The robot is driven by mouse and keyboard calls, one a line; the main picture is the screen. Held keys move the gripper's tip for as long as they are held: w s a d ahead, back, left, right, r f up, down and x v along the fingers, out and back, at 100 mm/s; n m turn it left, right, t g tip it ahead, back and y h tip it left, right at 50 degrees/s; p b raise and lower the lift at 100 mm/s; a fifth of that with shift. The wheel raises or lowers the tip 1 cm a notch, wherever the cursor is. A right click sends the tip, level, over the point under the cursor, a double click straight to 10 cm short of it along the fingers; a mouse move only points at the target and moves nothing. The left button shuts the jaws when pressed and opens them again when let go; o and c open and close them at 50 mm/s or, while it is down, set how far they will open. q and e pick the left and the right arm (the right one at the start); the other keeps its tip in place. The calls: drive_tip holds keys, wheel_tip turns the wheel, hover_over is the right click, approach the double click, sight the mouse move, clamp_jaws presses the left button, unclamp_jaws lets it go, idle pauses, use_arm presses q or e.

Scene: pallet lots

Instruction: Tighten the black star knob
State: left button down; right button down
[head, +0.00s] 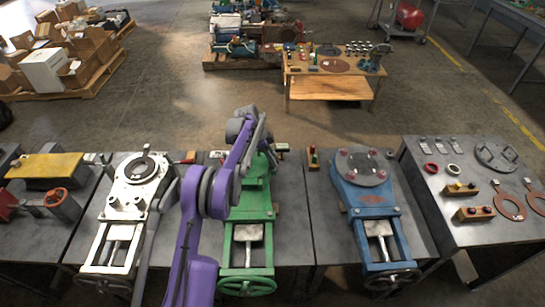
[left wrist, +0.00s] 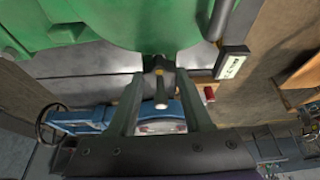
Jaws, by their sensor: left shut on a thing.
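The green machine (head: 250,200) stands on the middle bench, and its body fills the top of the left wrist view (left wrist: 100,25). A small dark knob (left wrist: 158,63) shows below the green body, between the fingertips of my left gripper (left wrist: 160,76). The gripper is shut on this knob; its star shape is too small and shaded to make out. My purple left arm reaches over the green machine in the head view and hides part of it. The knob cannot be made out there. My right gripper is not in view.
A white machine (head: 140,172) stands to the left and a blue machine (head: 372,205) to the right. A small label plate (left wrist: 232,62) is close to the right fingertip. The right bench (head: 450,222) holds rings and small blocks. Open floor lies behind the benches.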

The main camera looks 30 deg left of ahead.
use_arm(q)
drive_tip(key=shift+m+g, duration=0.3)
drive_tip(key=shift+m, duration=0.3)
drive_tip(key=shift+c, duration=1.6)
unclamp_jaws()
drive_tip(key=v, duration=1)
drive_tip(key=shift+a+r+p, duration=0.3)
drive_tip(key=shift+a, duration=0.05)
